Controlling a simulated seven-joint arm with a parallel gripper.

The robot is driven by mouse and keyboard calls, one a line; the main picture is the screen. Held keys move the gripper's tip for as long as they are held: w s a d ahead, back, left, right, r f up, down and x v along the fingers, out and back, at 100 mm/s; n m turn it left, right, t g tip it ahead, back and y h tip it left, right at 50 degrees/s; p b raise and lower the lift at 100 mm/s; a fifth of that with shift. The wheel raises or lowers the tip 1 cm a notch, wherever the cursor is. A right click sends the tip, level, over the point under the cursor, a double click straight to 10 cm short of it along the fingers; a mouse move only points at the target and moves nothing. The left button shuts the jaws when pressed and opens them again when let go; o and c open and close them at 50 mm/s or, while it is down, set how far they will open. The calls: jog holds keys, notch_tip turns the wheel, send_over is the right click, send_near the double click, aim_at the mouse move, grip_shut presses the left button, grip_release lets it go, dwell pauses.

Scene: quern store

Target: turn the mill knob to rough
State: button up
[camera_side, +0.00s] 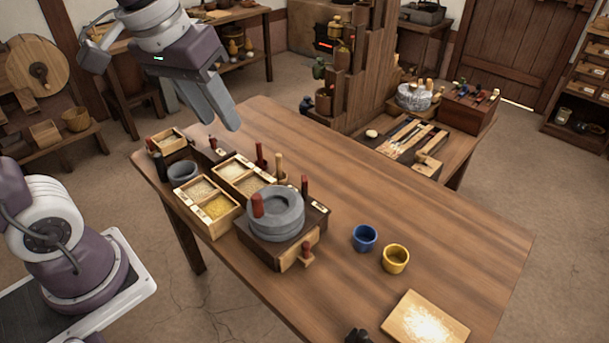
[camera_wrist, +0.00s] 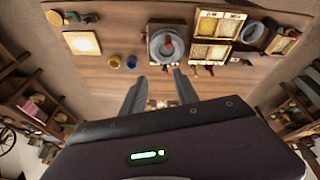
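The mill (camera_side: 275,217) has a round grey stone with a red upright handle (camera_side: 257,206) on a dark wooden base. It also shows in the wrist view (camera_wrist: 157,46). A reddish-brown knob-like piece (camera_side: 307,255) sticks out at the base's front, beside a pale wooden panel. Several pegs stand behind the mill, one dark red (camera_side: 304,185). I cannot tell which piece is the setting knob, and no "rough" mark is readable. My gripper (camera_side: 221,122) is open and empty, above the table's far left part, apart from the mill. In the wrist view its fingers (camera_wrist: 157,90) are spread.
Grain boxes (camera_side: 217,208) and a grey bowl (camera_side: 183,172) stand left of the mill. A blue cup (camera_side: 364,238), a yellow cup (camera_side: 396,259) and a floury board (camera_side: 426,320) are to its right. The table's (camera_side: 430,220) right half is largely clear. A tall wooden rack (camera_side: 370,80) stands behind.

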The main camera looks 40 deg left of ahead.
jog(key=w+a+f+n+g, duration=0.1)
jog(key=w+f+n, duration=0.15)
jog(key=w, duration=0.35)
jog(key=w+f+n+g, duration=0.1)
jog(key=w+f, duration=0.2)
jog(key=w, duration=0.3)
jog(key=n+g, duration=0.2)
jog(key=n, duration=0.1)
send_over(305, 178)
notch_tip(305, 178, down, 15)
jog(key=shift+s+a+r, duration=0.1)
jog(key=shift+r, duration=0.05)
jog(key=shift+n, duration=0.25)
notch_tip(305, 178, down, 7)
jog(key=shift+r, duration=0.1)
jog(key=shift+f, duration=0.45)
jog(key=shift+c, duration=0.3)
grip_shut()
